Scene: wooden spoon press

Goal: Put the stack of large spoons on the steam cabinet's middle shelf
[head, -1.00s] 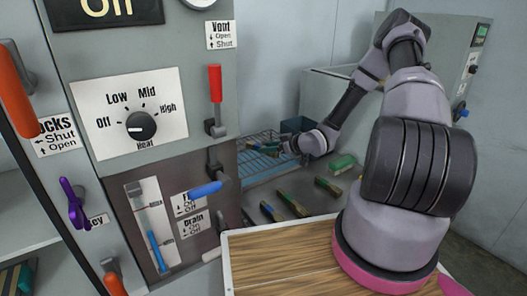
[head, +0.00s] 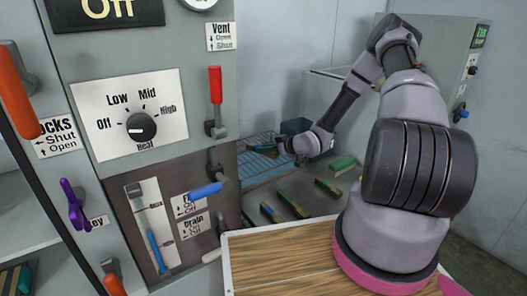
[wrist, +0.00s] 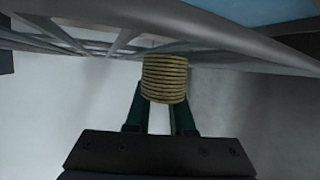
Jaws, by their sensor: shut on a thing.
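My gripper (head: 276,149) is at the far end of my outstretched arm, beside a blue wire rack. In the wrist view its green fingers (wrist: 160,118) are shut on a stack of large spoons (wrist: 165,78), seen as a thick pile of thin tan layers. The stack is small and dark in the head view (head: 263,148). The rest of the spoons' length is hidden. The steam cabinet's grey control panel (head: 190,60) fills the left, with heat knob, vent, drain and lock levers. A pale shelf (head: 35,195) shows at the left edge; which shelf it is, I cannot tell.
The wire rack (head: 262,172) is close to my gripper, and its bars (wrist: 80,35) cross the top of the wrist view. Several dark-and-tan pieces (head: 293,205) and a green block (head: 342,164) lie on the grey surface. A wooden-topped table (head: 280,262) stands in front.

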